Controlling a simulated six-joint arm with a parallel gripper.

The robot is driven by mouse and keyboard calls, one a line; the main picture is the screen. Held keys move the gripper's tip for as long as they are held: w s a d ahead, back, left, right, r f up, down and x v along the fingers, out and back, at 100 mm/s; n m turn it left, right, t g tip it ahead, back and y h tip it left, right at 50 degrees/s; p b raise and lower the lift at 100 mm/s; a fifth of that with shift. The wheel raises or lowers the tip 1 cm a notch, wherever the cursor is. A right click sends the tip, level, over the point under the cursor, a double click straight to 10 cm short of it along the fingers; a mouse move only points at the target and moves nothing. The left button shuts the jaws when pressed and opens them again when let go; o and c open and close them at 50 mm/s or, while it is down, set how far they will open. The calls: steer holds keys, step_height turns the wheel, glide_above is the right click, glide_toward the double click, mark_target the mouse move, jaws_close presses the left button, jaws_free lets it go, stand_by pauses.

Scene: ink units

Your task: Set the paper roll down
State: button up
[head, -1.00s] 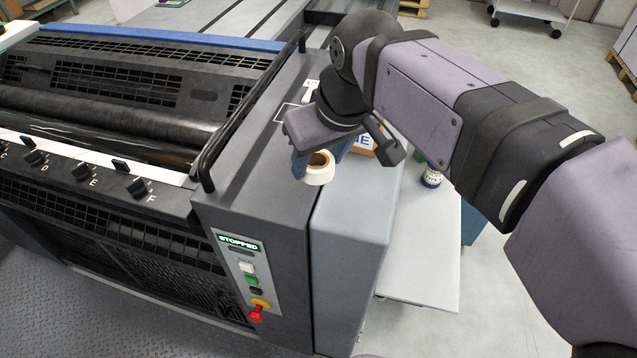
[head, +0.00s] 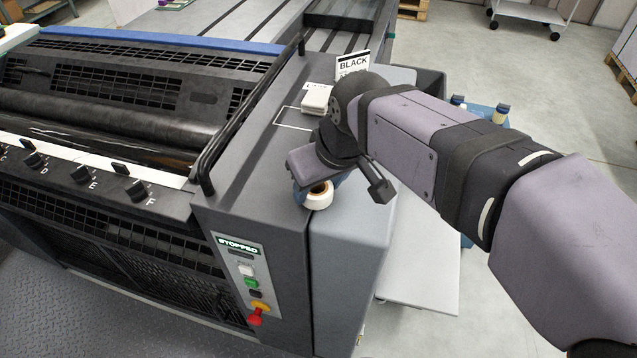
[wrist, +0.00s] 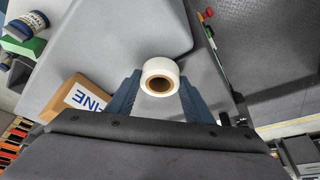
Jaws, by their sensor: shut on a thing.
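The paper roll (head: 318,196) is a small white roll with a brown core. My gripper (wrist: 160,92) is shut on it, with one blue finger on each side in the wrist view, where the roll (wrist: 161,68) shows its open core. In the head view the roll is low, at the front corner of the machine's grey side top (head: 240,165), near the seam with the lighter grey cover (head: 350,240). I cannot tell whether its underside touches the surface. My arm hides part of the area behind it.
A white-outlined rectangle (head: 292,118) and a small white stack (head: 315,98) lie farther back on the side top, before a sign reading BLACK (head: 353,62). A black rail (head: 245,115) runs along the left. A cardboard box (wrist: 82,98) and a jar (wrist: 25,25) show in the wrist view.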

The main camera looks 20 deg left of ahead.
steer(key=shift+f, duration=0.2)
steer(key=o, duration=1.1)
steer(key=shift+c, duration=0.2)
steer(key=shift+v, duration=0.8)
steer(key=v, duration=1)
steer(key=shift+r, duration=0.4)
